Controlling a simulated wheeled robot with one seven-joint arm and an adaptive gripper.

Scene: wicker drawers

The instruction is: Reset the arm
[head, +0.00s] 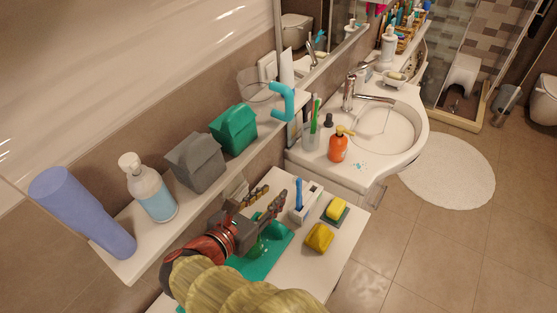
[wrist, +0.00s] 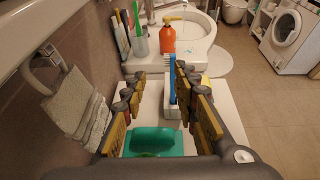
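My gripper (head: 275,201) is at the end of my arm in the lower middle of the head view, over a low white cabinet top (head: 333,245). In the wrist view my gripper (wrist: 160,80) shows its two brown and grey fingers spread apart with nothing between them. A teal tray (wrist: 152,143) lies below the fingers; it also shows in the head view (head: 272,255), partly hidden by my arm. A white holder (head: 306,205) with a blue brush (head: 298,192) stands just beyond the gripper, close to the right finger in the wrist view.
Yellow sponges (head: 319,238) lie to the gripper's right. A shelf (head: 150,232) at left carries bottles and boxes. A towel (wrist: 74,98) hangs at left in the wrist view. An orange soap bottle (head: 338,147) stands by the sink (head: 395,135).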

